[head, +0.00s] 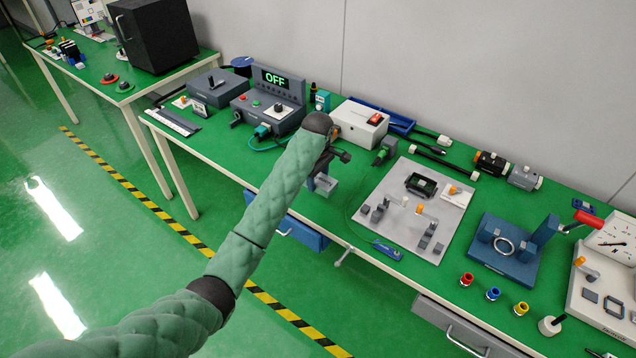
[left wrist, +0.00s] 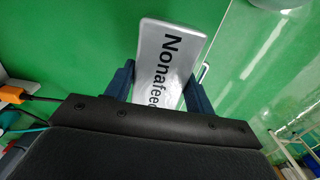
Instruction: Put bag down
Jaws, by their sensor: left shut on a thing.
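The bag is a small silver-grey block-like packet (left wrist: 165,60) with black lettering that starts "Nonafee"; the rest is hidden behind my gripper body. My left gripper (left wrist: 158,88) is shut on it, with one dark blue finger on each side in the left wrist view. In the head view my left gripper (head: 324,168) is over the front part of the green bench, and the grey bag (head: 322,186) shows small below it, partly hidden. I cannot tell whether the bag touches the bench top. My right gripper is not in view.
Behind the gripper stand a control box reading OFF (head: 268,103) and a white box with a red switch (head: 358,125). A grey board with parts (head: 413,210) lies to the right. Blue drawer (head: 286,222) is below the bench edge. Bare green bench lies around the gripper.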

